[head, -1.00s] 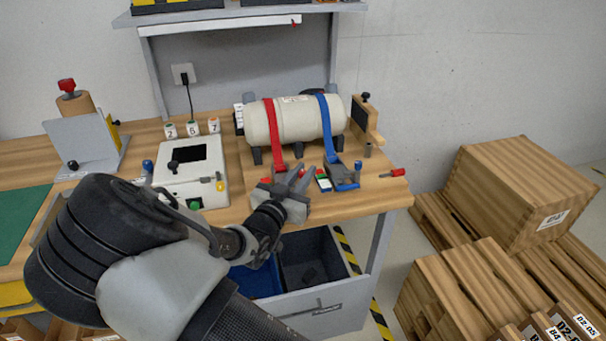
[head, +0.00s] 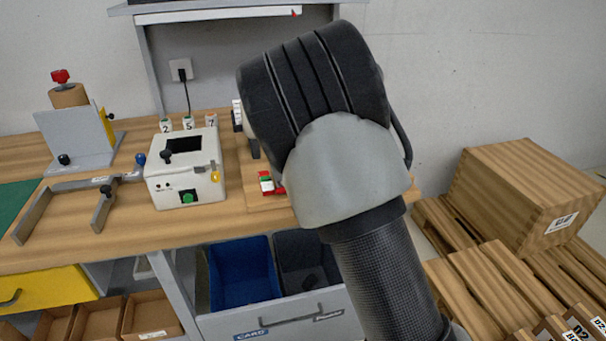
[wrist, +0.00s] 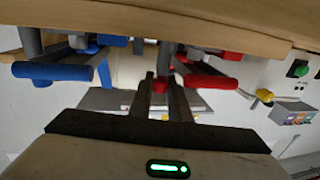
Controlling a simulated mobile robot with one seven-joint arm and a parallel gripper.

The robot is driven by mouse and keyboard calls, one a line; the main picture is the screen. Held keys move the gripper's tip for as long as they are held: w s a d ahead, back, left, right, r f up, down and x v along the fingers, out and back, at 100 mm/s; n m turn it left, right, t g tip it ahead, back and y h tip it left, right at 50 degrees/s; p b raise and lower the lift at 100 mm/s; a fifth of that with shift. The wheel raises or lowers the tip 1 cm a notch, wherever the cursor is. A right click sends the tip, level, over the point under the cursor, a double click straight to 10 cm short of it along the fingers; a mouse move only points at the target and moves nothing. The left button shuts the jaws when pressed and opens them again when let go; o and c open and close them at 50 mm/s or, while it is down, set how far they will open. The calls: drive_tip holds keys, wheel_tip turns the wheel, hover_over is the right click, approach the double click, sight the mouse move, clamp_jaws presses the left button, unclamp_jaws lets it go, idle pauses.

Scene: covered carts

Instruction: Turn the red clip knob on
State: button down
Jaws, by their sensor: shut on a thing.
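In the wrist view, which looks upside down with the wooden bench at the top, my gripper (wrist: 160,84) is shut on a small red knob (wrist: 160,86) between its dark fingers. A red bar handle (wrist: 213,77) of the red clip lies just right of the fingers. The blue clip's bar handle (wrist: 52,71) is at the left, apart from the gripper. The knob's turned position cannot be told.
A white box with a dark window and green button (head: 187,197) stands left on the bench. Numbered blocks (head: 188,123) stand behind it. Open blue (head: 240,270) and grey bins sit below the front edge. Wooden crates and pallets (head: 525,190) fill the right.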

drive_tip(key=shift+d+n+g+y+b, duration=0.1)
drive_tip(key=shift+n+g+y+b, duration=0.95)
drive_tip(key=shift+n+g+y, duration=0.75)
drive_tip(key=shift+y, duration=0.6)
drive_tip(key=c, duration=1.7)
unclamp_jaws()
drive_tip(key=shift+o, duration=0.2)
drive_tip(key=p+v, duration=0.1)
drive_tip(key=v, duration=1.6)
drive_tip(key=shift+s, duration=0.25)
drive_tip(key=shift+f, duration=0.1)
